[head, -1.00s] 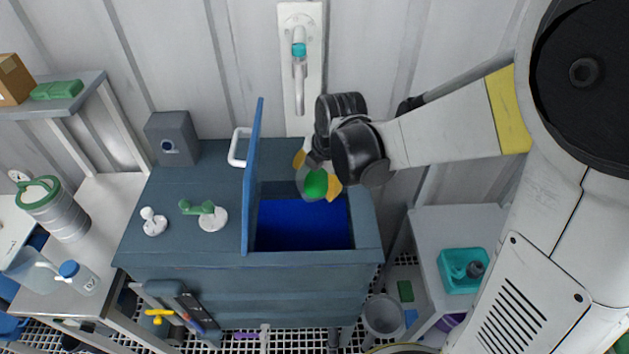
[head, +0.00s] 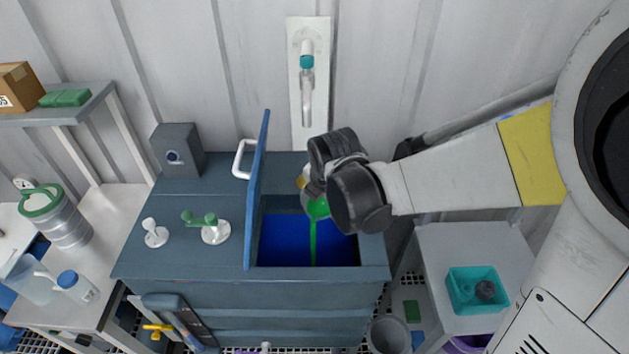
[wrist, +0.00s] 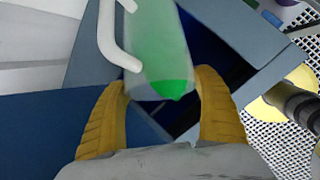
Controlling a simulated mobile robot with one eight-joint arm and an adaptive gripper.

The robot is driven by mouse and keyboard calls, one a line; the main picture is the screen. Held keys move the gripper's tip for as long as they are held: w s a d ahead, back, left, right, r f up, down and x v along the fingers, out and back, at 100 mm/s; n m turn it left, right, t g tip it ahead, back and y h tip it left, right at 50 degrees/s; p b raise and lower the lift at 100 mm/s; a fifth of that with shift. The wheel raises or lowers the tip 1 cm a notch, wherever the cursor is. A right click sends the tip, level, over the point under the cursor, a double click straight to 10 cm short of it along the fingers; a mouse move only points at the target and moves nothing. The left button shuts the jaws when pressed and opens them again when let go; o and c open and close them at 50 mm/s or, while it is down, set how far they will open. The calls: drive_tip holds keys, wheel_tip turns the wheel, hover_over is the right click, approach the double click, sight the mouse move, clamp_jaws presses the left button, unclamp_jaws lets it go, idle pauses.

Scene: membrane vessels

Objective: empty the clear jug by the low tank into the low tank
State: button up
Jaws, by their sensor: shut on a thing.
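My gripper (head: 312,186) is shut on a clear jug (head: 318,209) above the opening of the low tank (head: 330,282). The jug is tilted, and a thin green stream runs from it down into the blue interior. In the wrist view the clear jug (wrist: 158,45) lies between my yellow fingers (wrist: 162,86), with green liquid gathered at its near end. The tank's hinged lid (head: 257,195) stands upright on the left of the opening. My wrist hides part of the jug in the head view.
Green and white valve handles (head: 213,228) stand on the tank top left of the lid. A bench at left holds a steel canister (head: 63,220), another clear jug (head: 32,279) and a blue-capped bottle (head: 77,285). A teal bin (head: 477,289) sits on the right table. A wall tap (head: 307,75) is behind.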

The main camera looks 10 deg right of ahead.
sight(314, 215)
idle(0.3)
drive_tip(key=shift+s+a+f+t+h+b, duration=0.2)
drive_tip(key=shift+f+t+h+b, duration=0.15)
drive_tip(key=shift+f+b, duration=0.45)
drive_tip(key=shift+f+t+b, duration=0.1)
drive_tip(key=shift+t+b, duration=0.15)
drive_tip(key=shift+b, duration=0.35)
drive_tip(key=shift+s+h, duration=0.1)
drive_tip(key=shift+h, duration=0.15)
drive_tip(key=shift+a+f, duration=0.1)
drive_tip(key=shift+s+a+f+n+t+h+b, duration=0.3)
drive_tip(key=shift+s+a+f+t+b, duration=0.4)
drive_tip(key=shift+b, duration=0.7)
drive_tip(key=shift+s+a+f+h+b, duration=0.2)
drive_tip(key=shift+s+f+h+b, duration=0.15)
drive_tip(key=shift+b, duration=0.15)
drive_tip(key=shift+r, duration=0.1)
